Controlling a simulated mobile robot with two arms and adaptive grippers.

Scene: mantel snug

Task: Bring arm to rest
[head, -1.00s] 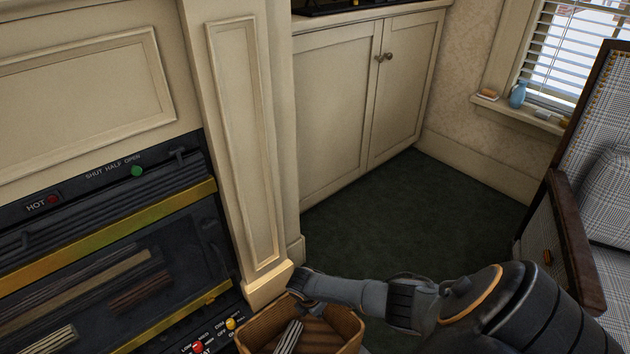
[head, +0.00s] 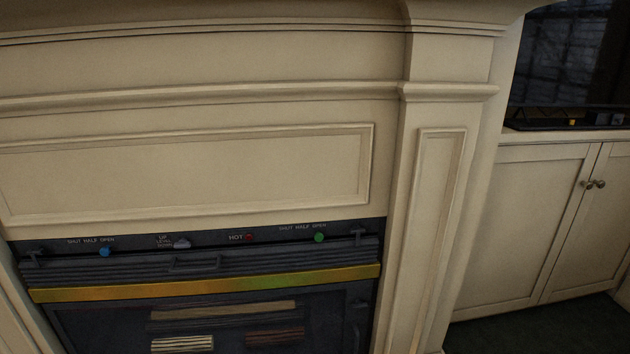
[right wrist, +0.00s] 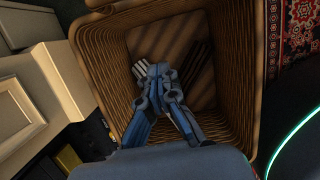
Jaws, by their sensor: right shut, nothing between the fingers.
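My right gripper (right wrist: 158,82) shows in the right wrist view, pointing down over a wicker basket (right wrist: 245,70). Its fingers are shut with nothing between them. A light striped piece (right wrist: 141,68) lies in the basket beside the fingertips, partly hidden by them; a darker slatted piece (right wrist: 203,62) lies to their right. No arm shows in the head view. My left gripper is in neither view.
The head view shows the cream mantel (head: 200,180) above a black stove (head: 240,320) with a brass-coloured bar (head: 210,283). A cream cupboard (head: 525,220) stands at the right. A patterned red rug (right wrist: 299,30) lies beyond the basket.

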